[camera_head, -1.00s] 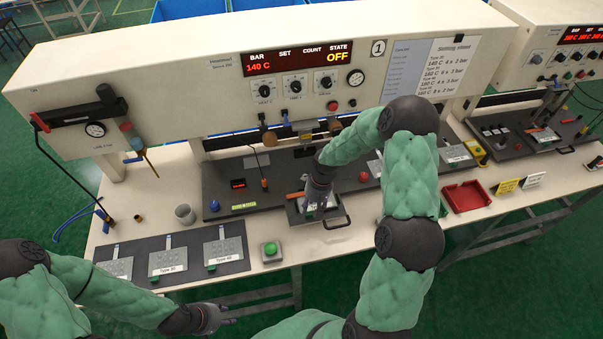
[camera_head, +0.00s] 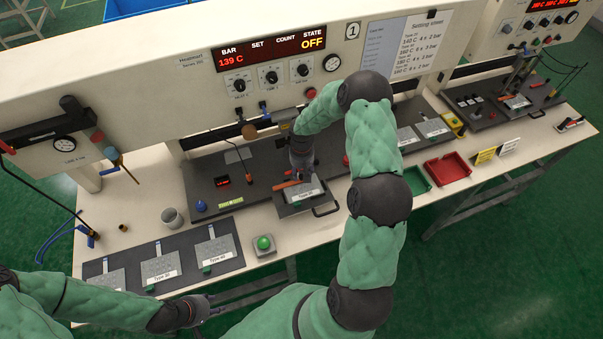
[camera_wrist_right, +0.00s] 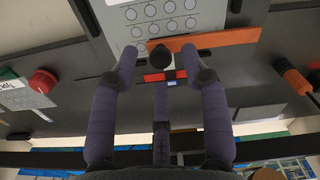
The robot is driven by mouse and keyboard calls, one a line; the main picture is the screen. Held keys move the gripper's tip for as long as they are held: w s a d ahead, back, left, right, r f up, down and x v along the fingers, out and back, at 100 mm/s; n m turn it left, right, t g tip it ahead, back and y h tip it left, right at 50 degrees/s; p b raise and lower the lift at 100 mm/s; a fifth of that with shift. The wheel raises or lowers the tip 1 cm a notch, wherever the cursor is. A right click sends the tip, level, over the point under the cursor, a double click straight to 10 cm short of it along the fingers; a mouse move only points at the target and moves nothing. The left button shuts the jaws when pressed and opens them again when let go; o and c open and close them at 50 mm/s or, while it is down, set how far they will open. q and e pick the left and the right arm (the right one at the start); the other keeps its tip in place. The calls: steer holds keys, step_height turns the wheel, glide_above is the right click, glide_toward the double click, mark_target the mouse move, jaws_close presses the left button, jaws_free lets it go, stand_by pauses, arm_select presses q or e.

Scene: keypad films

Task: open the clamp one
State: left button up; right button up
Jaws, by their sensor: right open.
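The clamp's orange handle (camera_head: 284,186) lies across the keypad film plate (camera_head: 302,191) at station one. In the right wrist view the orange handle (camera_wrist_right: 222,37) runs to the right from a dark knob beside the keypad film (camera_wrist_right: 150,12). My right gripper (camera_head: 301,172) is over the back of this plate. In the right wrist view its fingers (camera_wrist_right: 163,62) are spread around the knob end of the handle, with nothing visibly gripped; contact is unclear. My left gripper (camera_head: 212,308) is low in front of the table, away from the clamp; its finger gap is unclear.
The press housing (camera_head: 130,85) overhangs the dark work plate from behind, its display reading 139 C and OFF. A green button (camera_head: 264,244), keypad film sheets on a dark mat (camera_head: 191,283), a metal cup (camera_head: 172,217) and a red tray (camera_head: 447,169) stand around.

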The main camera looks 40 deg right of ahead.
steer(key=shift+f, duration=0.8)
jaws_close()
